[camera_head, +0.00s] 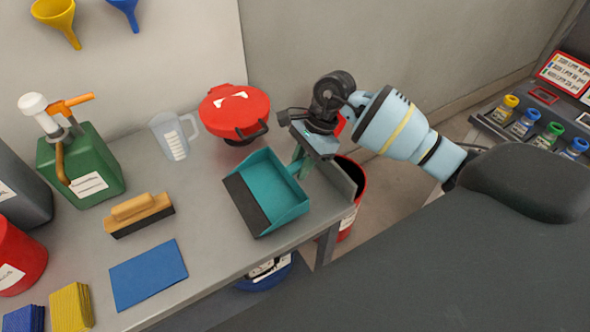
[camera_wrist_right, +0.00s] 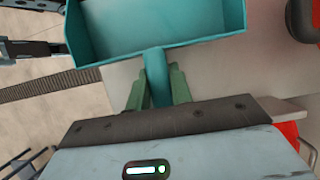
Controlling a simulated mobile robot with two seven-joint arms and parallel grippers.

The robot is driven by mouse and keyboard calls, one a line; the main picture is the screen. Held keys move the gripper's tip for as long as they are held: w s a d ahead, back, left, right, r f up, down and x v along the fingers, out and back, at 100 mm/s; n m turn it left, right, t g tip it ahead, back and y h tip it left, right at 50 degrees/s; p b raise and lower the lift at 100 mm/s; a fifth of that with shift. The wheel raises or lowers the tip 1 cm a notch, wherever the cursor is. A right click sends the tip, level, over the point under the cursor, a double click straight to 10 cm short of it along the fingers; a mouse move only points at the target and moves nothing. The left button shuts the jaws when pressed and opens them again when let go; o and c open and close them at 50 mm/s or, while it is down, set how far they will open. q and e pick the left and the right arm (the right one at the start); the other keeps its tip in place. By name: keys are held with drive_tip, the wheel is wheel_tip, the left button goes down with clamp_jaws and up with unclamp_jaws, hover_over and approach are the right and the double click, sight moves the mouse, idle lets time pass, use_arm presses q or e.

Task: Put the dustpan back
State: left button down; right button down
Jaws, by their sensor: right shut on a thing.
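A teal dustpan (camera_head: 271,190) with a dark front lip is at the right end of the grey workbench (camera_head: 215,235). From this view I cannot tell whether it touches the bench top. My right gripper (camera_head: 301,165) is shut on its handle, and the arm comes in from the right. In the right wrist view, the handle of the dustpan (camera_wrist_right: 157,77) runs between the two green fingers of the right gripper (camera_wrist_right: 158,88). The dustpan's open pan points away from the gripper. My left gripper is not in view.
Left of the dustpan lie a wooden brush (camera_head: 138,213) and a blue mat (camera_head: 149,273). Behind stand a measuring jug (camera_head: 174,137), a red lidded item (camera_head: 234,108) and a green pump can (camera_head: 82,165). A red bin (camera_head: 350,195) stands beyond the bench's right edge.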

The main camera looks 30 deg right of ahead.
sight(295, 172)
drive_tip(key=shift+w+a, duration=0.2)
drive_tip(key=shift+w, duration=0.3)
drive_tip(key=shift+w, duration=0.1)
drive_tip(key=shift+w+a, duration=0.25)
drive_tip(key=shift+w, duration=0.05)
drive_tip(key=shift+d+f, duration=0.1)
drive_tip(key=shift+f, duration=1.7)
drive_tip(key=shift+f, duration=0.2)
drive_tip(key=c, duration=1.3)
unclamp_jaws()
drive_tip(key=shift+o, duration=0.2)
drive_tip(key=shift+r, duration=0.1)
